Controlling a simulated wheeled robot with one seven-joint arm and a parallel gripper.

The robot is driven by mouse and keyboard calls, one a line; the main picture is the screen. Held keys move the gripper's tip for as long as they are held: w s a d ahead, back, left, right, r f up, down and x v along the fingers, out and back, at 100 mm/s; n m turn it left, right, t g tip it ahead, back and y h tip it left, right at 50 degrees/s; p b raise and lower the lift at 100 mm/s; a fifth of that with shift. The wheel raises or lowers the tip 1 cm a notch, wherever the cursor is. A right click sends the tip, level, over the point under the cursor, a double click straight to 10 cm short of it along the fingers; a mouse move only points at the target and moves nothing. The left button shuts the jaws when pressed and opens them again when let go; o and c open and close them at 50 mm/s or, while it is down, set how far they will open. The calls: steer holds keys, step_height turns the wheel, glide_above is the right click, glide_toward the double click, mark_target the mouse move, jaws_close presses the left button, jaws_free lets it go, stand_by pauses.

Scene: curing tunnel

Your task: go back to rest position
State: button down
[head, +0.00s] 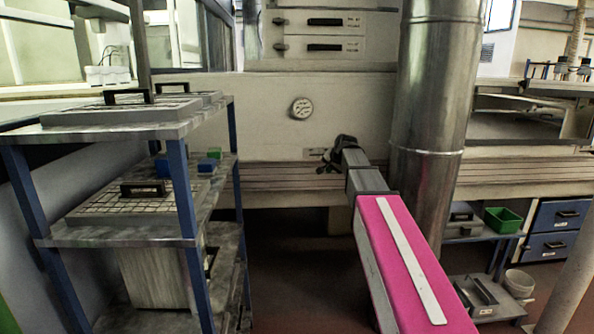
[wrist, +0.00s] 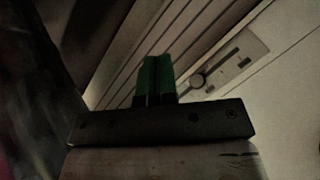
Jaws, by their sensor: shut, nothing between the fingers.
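My arm, with a pink cover, reaches forward from the lower right in the head view. My gripper (head: 326,165) is at its far end, small and dark, in front of the beige panel of the tunnel (head: 270,125). In the wrist view my gripper (wrist: 153,70) shows two green fingertips side by side, touching, with nothing between them. Slanted slats (wrist: 120,80) and a pale control plate with a knob (wrist: 225,70) lie beyond the fingers.
A blue-posted shelf rack (head: 120,240) stands close on the left, carrying trays with black handles (head: 130,205) and small blue and green blocks. A shiny vertical duct (head: 430,110) stands just right of my arm. A green bin (head: 502,219) and a white bucket (head: 519,283) are at right.

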steer(key=s+d+f+n+g+h, duration=0.1)
steer(key=s+f+n+g, duration=0.1)
steer(key=s+f, duration=0.9)
steer(key=s+d+f+n+g+h, duration=0.1)
steer(key=s+d+f+n+g, duration=0.1)
steer(key=s+f, duration=0.9)
steer(key=s+d+f+n+g, duration=0.2)
steer(key=s+f+g, duration=0.1)
steer(key=s+f, duration=0.8)
steer(key=shift+s+d+g+h, duration=0.15)
steer(key=shift+s+g+h, duration=0.25)
steer(key=shift+s, duration=0.15)
